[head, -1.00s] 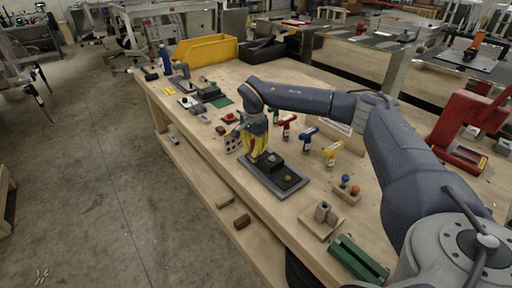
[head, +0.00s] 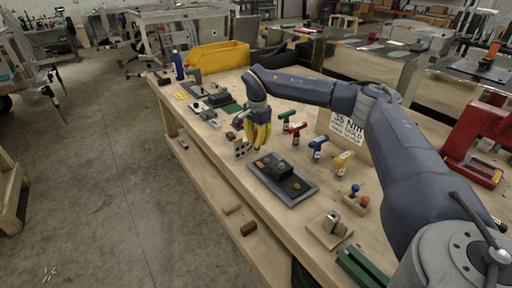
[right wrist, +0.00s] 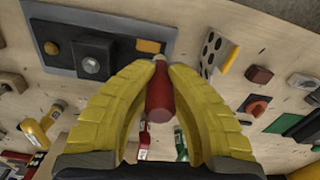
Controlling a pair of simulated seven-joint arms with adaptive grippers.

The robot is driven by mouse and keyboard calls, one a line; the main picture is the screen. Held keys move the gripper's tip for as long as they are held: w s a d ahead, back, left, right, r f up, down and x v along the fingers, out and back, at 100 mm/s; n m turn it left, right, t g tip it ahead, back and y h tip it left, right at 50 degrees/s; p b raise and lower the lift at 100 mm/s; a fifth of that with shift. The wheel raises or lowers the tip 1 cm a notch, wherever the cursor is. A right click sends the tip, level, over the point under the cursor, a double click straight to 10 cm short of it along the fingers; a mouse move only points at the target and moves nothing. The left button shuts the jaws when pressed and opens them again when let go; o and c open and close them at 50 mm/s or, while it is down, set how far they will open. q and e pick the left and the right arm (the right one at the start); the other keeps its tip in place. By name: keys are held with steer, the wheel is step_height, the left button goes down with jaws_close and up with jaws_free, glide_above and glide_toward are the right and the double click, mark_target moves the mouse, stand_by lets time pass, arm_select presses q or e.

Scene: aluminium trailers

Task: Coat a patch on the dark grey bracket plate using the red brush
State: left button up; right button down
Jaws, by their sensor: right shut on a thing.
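The dark grey bracket plate (head: 272,175) lies on the wooden bench, with a black block (head: 281,168) and small round knob on it. It also shows at the upper left of the right wrist view (right wrist: 120,22). An orange patch (right wrist: 149,46) is on the plate near its edge. My right gripper (head: 258,146) has yellow fingers, which are shut on the red brush (right wrist: 159,98). The brush's pale tip points toward the plate's edge, beside the orange patch; I cannot tell the exact gap. My left gripper is not in view.
Green, red, blue and yellow T-handled tools (head: 317,148) stand to the right, before a cardboard sign (head: 345,128). A wooden block with a metal piece (head: 329,230) lies nearer. A yellow bin (head: 217,56) is at the back.

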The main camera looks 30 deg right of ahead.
mark_target(257, 130)
steer(key=shift+r, duration=1.6)
